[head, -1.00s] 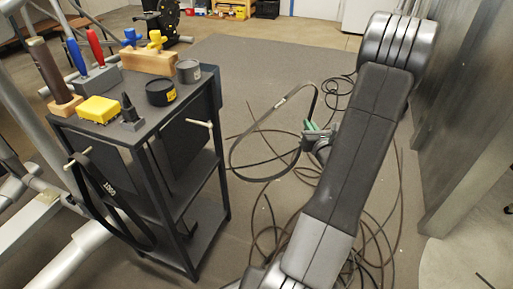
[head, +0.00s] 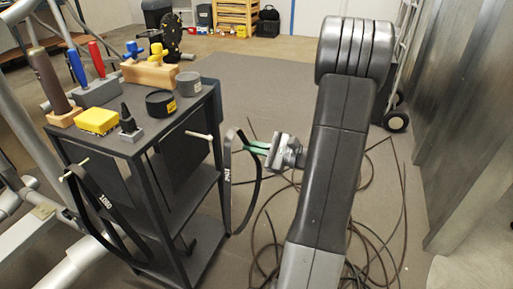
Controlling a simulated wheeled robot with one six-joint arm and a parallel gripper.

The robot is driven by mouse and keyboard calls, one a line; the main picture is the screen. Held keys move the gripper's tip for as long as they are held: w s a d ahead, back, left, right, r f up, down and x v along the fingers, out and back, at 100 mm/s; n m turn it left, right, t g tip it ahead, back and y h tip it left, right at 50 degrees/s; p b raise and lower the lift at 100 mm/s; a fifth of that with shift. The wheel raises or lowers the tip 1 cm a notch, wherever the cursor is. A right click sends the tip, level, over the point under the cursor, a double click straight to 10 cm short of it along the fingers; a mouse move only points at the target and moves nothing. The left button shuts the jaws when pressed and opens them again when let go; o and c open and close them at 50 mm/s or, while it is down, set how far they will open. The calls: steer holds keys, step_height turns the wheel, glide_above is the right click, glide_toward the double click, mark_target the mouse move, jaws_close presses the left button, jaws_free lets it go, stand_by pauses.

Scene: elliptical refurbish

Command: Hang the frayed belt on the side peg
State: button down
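A thin black belt loop (head: 227,190) with pale lettering hangs from my gripper (head: 255,146); fraying is too small to make out. The green-tipped fingers are shut on its upper part, and the loop hangs below them, just right of the dark cart. A cream side peg (head: 199,135) sticks out from the cart's near right side and looks bare. The belt is right of this peg; I cannot tell the gap in depth. Another black belt (head: 103,212), with white lettering, hangs from a second peg (head: 77,167) at the cart's left.
Loose dark cables (head: 375,235) lie on the floor at right. A grey wall (head: 460,120) stands far right.

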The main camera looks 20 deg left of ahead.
steer(key=a+f+b, duration=0.2)
steer(key=a, duration=0.7)
steer(key=shift+w+a+f, duration=0.2)
steer(key=shift+w+a, duration=0.2)
stand_by(0.6)
stand_by(0.6)
steer(key=c, duration=1.6)
jaws_free()
steer(key=shift+o, duration=0.2)
steer(key=shift+d, duration=0.1)
steer(key=s+d+p, duration=0.1)
steer(key=d+p, duration=0.2)
steer(key=d, duration=1)
steer(key=shift+d, duration=0.3)
